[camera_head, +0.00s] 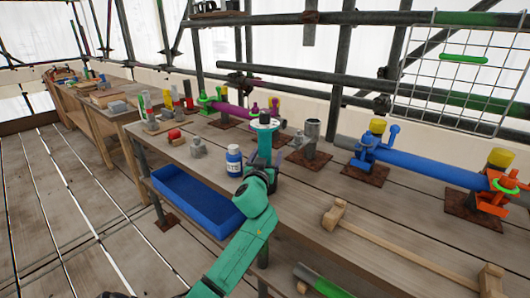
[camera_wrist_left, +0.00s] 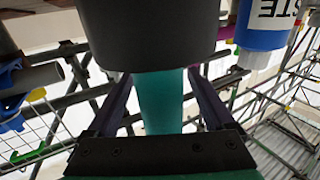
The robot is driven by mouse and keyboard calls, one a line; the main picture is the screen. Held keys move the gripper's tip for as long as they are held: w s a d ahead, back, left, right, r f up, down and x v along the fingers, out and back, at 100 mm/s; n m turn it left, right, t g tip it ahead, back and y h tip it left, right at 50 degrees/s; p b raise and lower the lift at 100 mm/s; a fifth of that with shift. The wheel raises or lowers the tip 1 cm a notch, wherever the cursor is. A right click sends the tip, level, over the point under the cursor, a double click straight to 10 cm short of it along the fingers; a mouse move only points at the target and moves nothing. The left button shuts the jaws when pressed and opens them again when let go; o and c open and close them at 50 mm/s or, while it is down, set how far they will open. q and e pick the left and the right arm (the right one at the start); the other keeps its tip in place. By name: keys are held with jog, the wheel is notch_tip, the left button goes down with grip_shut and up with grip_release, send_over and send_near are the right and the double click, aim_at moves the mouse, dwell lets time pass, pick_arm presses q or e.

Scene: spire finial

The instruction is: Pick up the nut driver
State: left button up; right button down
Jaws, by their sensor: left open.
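In the left wrist view the teal shaft (camera_wrist_left: 162,100) runs between my two spread fingers (camera_wrist_left: 160,95), and a wide dark cylinder (camera_wrist_left: 150,35) fills the top. The fingers are open, with visible gaps on both sides of the shaft. My right gripper is not in view.
A blue-and-white paste jar (camera_head: 234,161) stands close left of my gripper; it also shows in the wrist view (camera_wrist_left: 265,25). A grey upright tube (camera_head: 312,130) is close right. A blue tray (camera_head: 196,200) lies below the bench edge.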

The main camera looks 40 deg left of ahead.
pick_arm(q)
jog(key=shift+w+a+f, duration=0.1)
jog(key=shift+w+a, duration=0.05)
grip_shut()
jog(key=shift+r, duration=0.2)
